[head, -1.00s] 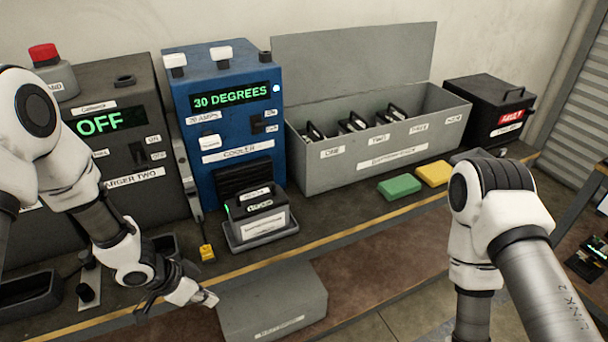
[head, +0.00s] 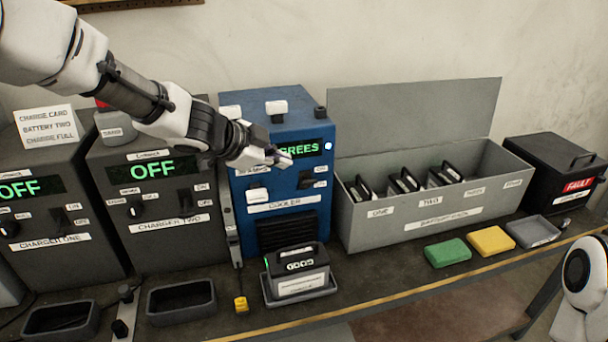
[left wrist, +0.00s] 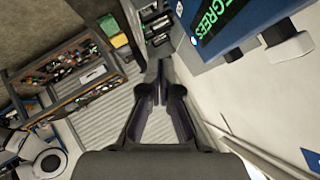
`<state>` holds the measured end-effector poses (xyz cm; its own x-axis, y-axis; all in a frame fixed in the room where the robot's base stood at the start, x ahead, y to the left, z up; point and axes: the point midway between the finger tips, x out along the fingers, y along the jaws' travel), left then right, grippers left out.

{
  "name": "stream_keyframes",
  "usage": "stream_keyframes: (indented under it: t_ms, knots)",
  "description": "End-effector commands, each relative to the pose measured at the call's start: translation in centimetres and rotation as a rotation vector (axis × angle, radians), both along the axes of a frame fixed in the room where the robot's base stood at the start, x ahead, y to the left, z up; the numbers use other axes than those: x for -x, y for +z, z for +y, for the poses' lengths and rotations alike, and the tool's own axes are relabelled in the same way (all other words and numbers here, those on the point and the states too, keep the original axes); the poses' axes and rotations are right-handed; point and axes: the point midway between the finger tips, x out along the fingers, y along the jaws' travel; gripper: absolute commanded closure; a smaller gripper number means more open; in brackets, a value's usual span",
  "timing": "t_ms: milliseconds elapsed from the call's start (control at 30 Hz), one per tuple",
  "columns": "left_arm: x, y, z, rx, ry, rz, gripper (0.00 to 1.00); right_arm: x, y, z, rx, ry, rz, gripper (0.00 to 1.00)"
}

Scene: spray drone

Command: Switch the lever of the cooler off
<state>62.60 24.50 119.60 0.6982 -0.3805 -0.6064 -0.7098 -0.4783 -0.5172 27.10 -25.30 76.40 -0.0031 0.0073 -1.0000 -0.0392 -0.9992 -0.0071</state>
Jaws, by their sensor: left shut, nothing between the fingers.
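The cooler (head: 302,194) is a blue box with a green lit display (head: 312,147) ending in "REES"; my left gripper hides the rest. A small black lever (head: 306,179) with small labels sits at the right of its front. A white handle (head: 257,191) sits lower left. My left gripper (head: 285,160) is shut and empty, in front of the display and up and left of the black lever. I cannot tell whether it touches the cooler. In the left wrist view the fingers (left wrist: 161,85) point past the cooler (left wrist: 205,65).
Two grey chargers reading OFF, charger one (head: 50,230) and charger two (head: 155,205), stand left. A battery (head: 298,270) sits in a tray before the cooler. A grey battery box (head: 400,235) stands right, with green (head: 447,252) and yellow (head: 491,241) blocks in front.

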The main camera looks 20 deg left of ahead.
Motion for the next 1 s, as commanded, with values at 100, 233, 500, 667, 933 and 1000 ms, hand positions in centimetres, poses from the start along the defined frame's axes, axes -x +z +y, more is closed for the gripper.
stream_keyframes:
  t_ms: [100,233,500,667,933,1000]
  knots:
    - [-0.6,-0.7,-0.3,-0.001,0.001,0.0,1.0,0.0,-0.4,0.0,0.0,0.0,0.0,0.6]
    - [-2.0,-2.2,-1.1,-0.002,0.0,0.001,1.0,0.0,-1.2,0.0,0.0,0.0,0.0,0.6]
    - [-6.2,-5.6,-3.4,-0.002,-0.001,0.002,1.0,0.0,-2.0,0.0,0.0,0.0,0.0,0.6]
    - [-7.8,-8.0,-3.2,0.001,0.002,0.002,1.0,0.0,-2.4,0.0,0.0,0.0,0.0,0.6]
    - [-8.7,-9.5,-2.6,0.0,0.0,0.0,1.0,0.0,-2.5,0.0,0.0,0.0,0.0,0.6]
    - [-8.7,-9.5,-2.6,0.0,0.0,0.0,1.0,0.0,-2.5,0.0,0.0,0.0,0.0,0.6]
